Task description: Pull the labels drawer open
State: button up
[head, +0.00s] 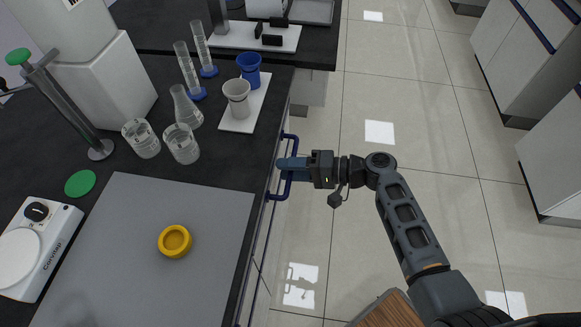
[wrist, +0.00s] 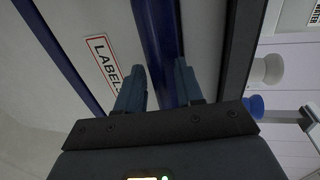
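The labels drawer has a pale front (wrist: 75,40) bearing a red-edged label (wrist: 104,62) in the wrist view; "LABEL" is readable and its end is hidden by a finger. Its dark blue bar handle (wrist: 157,45) runs down between my fingers. In the head view this handle (head: 287,183) stands out from the bench's front edge. My gripper (head: 289,163) reaches it from the right, and its blue fingers also show in the wrist view (wrist: 160,82). No open drawer interior shows.
The dark bench (head: 208,173) carries glassware, white and blue cups (head: 237,95), a yellow ring (head: 174,241) on a grey mat (head: 130,270), and a white stirrer (head: 38,245). The tiled floor (head: 340,230) beside the bench is clear.

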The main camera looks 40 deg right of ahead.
grip_shut()
dwell(0.5)
